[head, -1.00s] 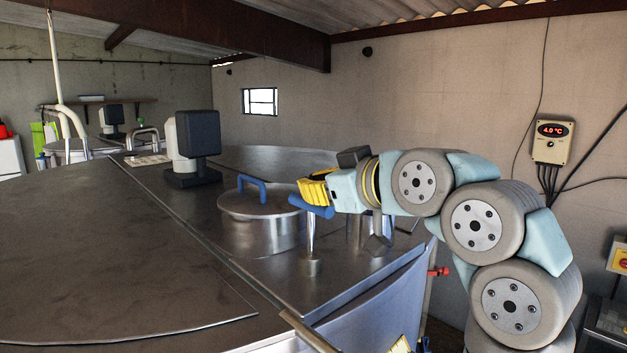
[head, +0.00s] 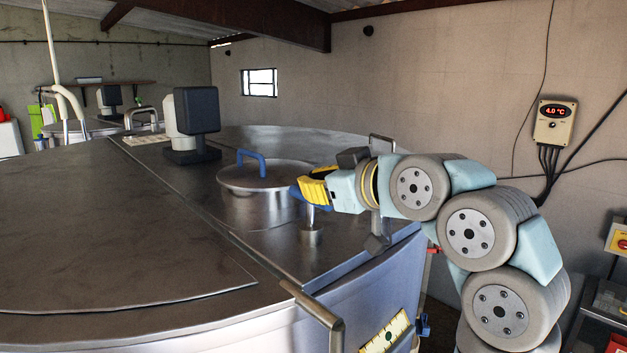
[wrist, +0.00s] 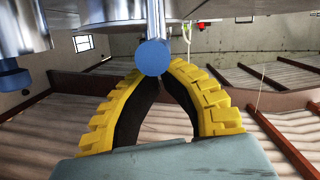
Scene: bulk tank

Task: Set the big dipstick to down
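The big dipstick is a metal rod (head: 312,217) with a blue cross handle (head: 296,193), standing upright in a metal collar (head: 311,237) on the tank top. A short length of rod shows above the collar. My gripper (head: 311,187) is at the handle, with its yellow fingers over it and hiding its middle. In the wrist view, the tips of my gripper (wrist: 156,78) come together right at the blue handle end (wrist: 153,57), which partly covers them. The rod (wrist: 156,18) runs on beyond it. The fingers look shut; I cannot tell whether they clamp the handle.
A round lid (head: 266,175) with a blue handle (head: 252,160) is just left of my gripper. A dark box on a stand (head: 196,110) is farther back. An upright metal bracket (head: 380,150) stands behind my wrist. The left tank top is clear.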

